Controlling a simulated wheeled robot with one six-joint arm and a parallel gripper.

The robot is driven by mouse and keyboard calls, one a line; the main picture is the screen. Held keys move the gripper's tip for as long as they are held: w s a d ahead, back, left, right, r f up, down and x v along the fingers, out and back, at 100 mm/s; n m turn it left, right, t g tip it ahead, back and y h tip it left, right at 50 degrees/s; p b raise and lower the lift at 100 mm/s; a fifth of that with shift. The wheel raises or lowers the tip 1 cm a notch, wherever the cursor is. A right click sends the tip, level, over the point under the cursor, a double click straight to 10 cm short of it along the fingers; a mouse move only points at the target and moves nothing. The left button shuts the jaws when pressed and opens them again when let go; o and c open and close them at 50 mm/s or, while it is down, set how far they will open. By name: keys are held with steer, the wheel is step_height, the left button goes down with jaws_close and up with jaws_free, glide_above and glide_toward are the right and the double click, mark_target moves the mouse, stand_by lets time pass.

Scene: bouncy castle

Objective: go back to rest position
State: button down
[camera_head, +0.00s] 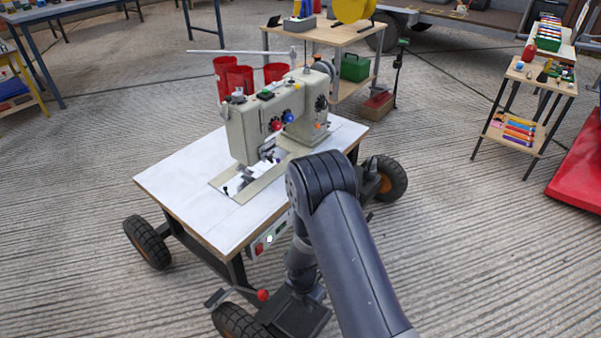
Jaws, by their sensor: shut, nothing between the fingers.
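My arm (345,250) shows as dark grey links in the lower middle, bent at a rounded joint in front of the sewing machine's table. My gripper cannot be made out in this view. The beige sewing machine (245,132) stands upright on a white-topped wheeled table (180,170). My arm covers part of the table's near right edge. Whether the arm touches the table cannot be told.
Black wheels (148,243) stick out around the table. Behind are a wooden-topped table (345,35) and red containers (228,77). A small shelf (510,135) with colourful items and a red mat (578,170) are at right. Concrete floor (480,260) is clear at lower right.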

steer(key=shift+w+a+r+p, duration=0.1)
steer(key=shift+r+p, duration=0.1)
steer(key=shift+r, duration=0.5)
steer(key=shift+a+r+p, duration=0.1)
steer(key=shift+r+p, duration=0.05)
steer(key=shift+r, duration=0.55)
steer(key=shift+f, duration=0.15)
